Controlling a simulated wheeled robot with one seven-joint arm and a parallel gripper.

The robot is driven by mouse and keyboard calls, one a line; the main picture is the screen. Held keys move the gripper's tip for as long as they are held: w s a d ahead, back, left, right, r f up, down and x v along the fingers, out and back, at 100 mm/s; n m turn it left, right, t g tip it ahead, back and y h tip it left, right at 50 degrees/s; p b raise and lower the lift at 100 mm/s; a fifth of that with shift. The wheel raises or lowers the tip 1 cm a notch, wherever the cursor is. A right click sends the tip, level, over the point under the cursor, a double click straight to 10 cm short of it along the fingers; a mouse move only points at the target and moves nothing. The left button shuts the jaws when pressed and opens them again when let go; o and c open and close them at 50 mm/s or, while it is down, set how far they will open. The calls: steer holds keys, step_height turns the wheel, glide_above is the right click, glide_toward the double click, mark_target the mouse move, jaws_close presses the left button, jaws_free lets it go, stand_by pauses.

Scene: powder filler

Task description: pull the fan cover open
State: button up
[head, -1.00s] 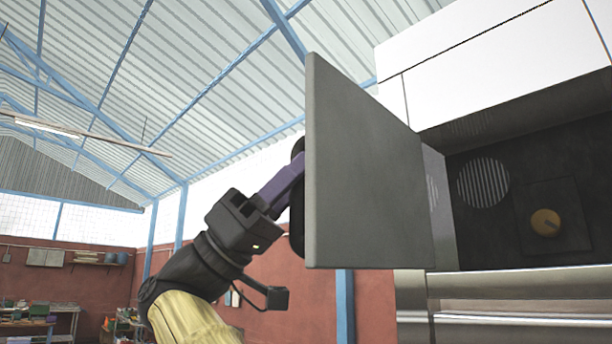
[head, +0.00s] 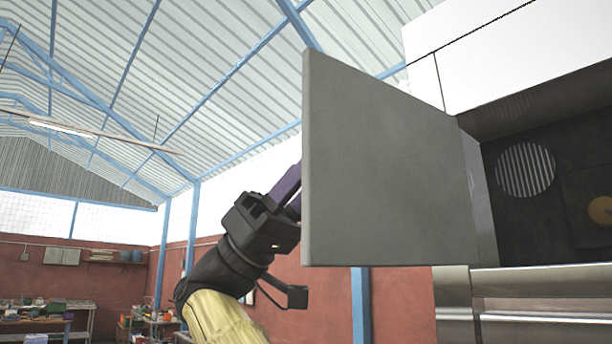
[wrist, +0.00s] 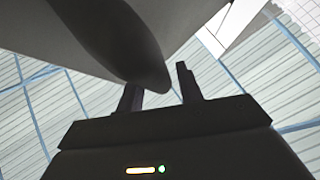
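The fan cover (head: 385,170) is a flat grey panel, standing swung out from the dark opening of the machine in the head view. My gripper (head: 290,190) is behind the cover's free left edge, its fingertips partly hidden by the panel.
Inside the opening are a round striped vent grille (head: 525,170) and an orange-yellow knob (head: 601,211). White machine panels (head: 500,50) are above and metal ledges (head: 540,278) below. A blue post (head: 361,305) and workbenches (head: 45,322) stand in the background.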

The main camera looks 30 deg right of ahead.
steer(key=shift+o, duration=0.7)
steer(key=shift+d, duration=0.3)
steer(key=shift+a+f, duration=0.1)
steer(key=shift+a, duration=0.25)
steer(key=b+v, duration=0.6)
steer(key=v, duration=1.1)
steer(key=shift+w+b, duration=0.15)
steer(key=shift+b, duration=0.2)
steer(key=shift+d, duration=0.15)
